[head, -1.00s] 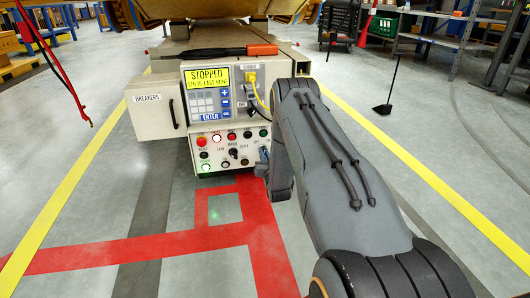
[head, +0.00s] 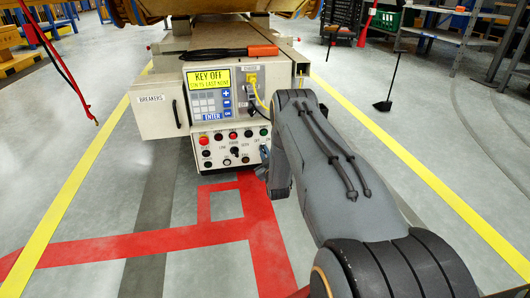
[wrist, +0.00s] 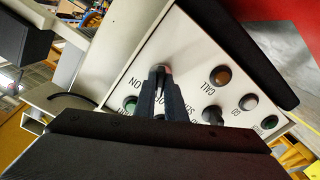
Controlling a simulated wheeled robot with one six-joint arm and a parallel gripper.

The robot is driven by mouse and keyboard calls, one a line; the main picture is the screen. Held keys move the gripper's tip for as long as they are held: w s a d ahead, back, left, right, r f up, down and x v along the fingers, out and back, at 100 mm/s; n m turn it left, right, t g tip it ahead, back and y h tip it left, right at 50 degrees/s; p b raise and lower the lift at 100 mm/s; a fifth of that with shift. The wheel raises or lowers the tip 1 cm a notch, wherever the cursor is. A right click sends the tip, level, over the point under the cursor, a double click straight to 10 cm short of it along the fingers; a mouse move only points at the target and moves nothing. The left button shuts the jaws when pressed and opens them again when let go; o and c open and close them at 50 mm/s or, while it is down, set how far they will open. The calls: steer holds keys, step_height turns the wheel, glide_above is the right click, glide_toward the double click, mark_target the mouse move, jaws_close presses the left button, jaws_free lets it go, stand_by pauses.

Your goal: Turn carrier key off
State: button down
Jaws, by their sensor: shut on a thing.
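The carrier (head: 165,122) is a cream box with a button panel (head: 222,153) low on its front. Its display (head: 208,79) now reads "KEY OFF" on yellow, and the panel lamps look dark. My gripper (head: 264,154) is at the panel's right end, mostly hidden by my arm. In the wrist view, my gripper (wrist: 161,72) is shut on the carrier key, near the "ON" label. The key is almost wholly covered by the fingers, so its angle is hard to make out.
A breakers box (head: 155,108) juts out at the carrier's left. A yellow plug with a cable (head: 252,84) sits above the panel. In the wrist view, buttons and a black selector knob (wrist: 212,115) lie close to the fingers. Floor in front is clear, with red tape (head: 150,241).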

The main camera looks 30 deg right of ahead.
stand_by(0.3)
steer(key=c, duration=1.8)
jaws_free()
steer(key=shift+p+v, duration=1.85)
steer(key=shift+v, duration=2.1)
steer(key=shift+w, duration=0.1)
